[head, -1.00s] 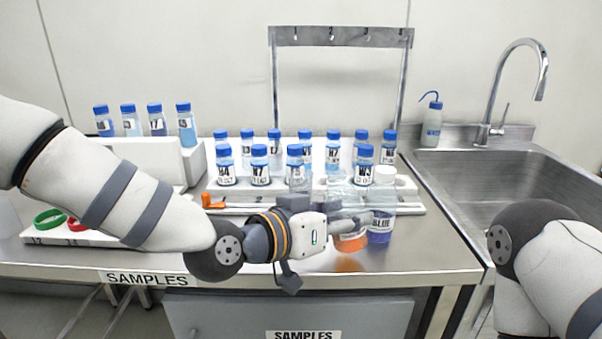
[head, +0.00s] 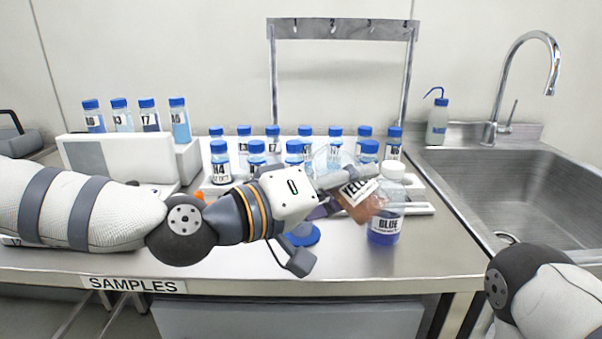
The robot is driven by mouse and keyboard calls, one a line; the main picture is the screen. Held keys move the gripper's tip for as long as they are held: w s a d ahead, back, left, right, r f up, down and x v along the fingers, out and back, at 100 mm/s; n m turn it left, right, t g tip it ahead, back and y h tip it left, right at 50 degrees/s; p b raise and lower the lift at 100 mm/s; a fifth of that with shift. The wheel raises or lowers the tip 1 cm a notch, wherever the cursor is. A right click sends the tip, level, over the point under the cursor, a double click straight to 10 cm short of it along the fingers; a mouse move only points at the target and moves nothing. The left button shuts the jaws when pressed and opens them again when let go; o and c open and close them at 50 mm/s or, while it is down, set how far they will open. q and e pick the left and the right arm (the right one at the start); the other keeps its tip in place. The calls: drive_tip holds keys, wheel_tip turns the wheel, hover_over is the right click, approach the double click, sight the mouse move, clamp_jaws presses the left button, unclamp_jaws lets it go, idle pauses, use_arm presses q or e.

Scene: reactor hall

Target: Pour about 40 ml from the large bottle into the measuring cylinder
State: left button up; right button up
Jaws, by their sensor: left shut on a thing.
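My left gripper (head: 352,183) is shut on a clear bottle with orange liquid and a label starting "YELL" (head: 360,199). The bottle is off the bench and tilted, its clear upper part leaning to the upper left; its mouth is hard to make out. A bottle labelled BLUE (head: 384,226), with a white cap and blue-violet liquid, stands upright on the bench just right of the held bottle. A blue round disc (head: 302,234) lies below my gripper, partly hidden. I cannot make out a measuring cylinder clearly. My right gripper is out of view.
Several blue-capped sample bottles (head: 220,163) stand in a white rack behind my gripper. More stand on a white block (head: 188,160) at the left. A metal frame (head: 340,20) rises behind. A sink (head: 500,180) and a wash bottle (head: 437,124) are at the right. The front bench strip is clear.

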use_arm(q)
drive_tip(key=shift+d+r+n, duration=0.1)
drive_tip(key=shift+r+n, duration=0.05)
drive_tip(key=shift+n, duration=0.35)
drive_tip(key=shift+w+f+n+b, duration=0.1)
drive_tip(key=shift+f+n+b, duration=0.35)
drive_tip(key=shift+f, duration=0.5)
drive_tip(key=shift+d+r+n+h, duration=0.1)
drive_tip(key=shift+r+n+h, duration=0.05)
drive_tip(key=shift+n+h, duration=0.15)
drive_tip(key=shift+s+r+t, duration=0.25)
drive_tip(key=shift+r+t, duration=0.05)
drive_tip(key=shift+r, duration=0.85)
drive_tip(key=shift+w+f+n, duration=0.1)
drive_tip(key=shift+n, duration=0.55)
drive_tip(key=shift+r+h, duration=0.3)
drive_tip(key=shift+r, duration=0.15)
drive_tip(key=shift+w+f+n+b, duration=0.1)
drive_tip(key=shift+f+n+b, duration=0.05)
drive_tip(key=shift+n+b, duration=0.25)
drive_tip(key=shift+r, duration=0.3)
drive_tip(key=shift+n, duration=0.3)
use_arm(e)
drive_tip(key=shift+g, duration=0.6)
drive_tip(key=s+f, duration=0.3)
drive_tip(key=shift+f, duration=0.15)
use_arm(q)
drive_tip(key=shift+r+t, duration=0.2)
drive_tip(key=shift+t, duration=0.1)
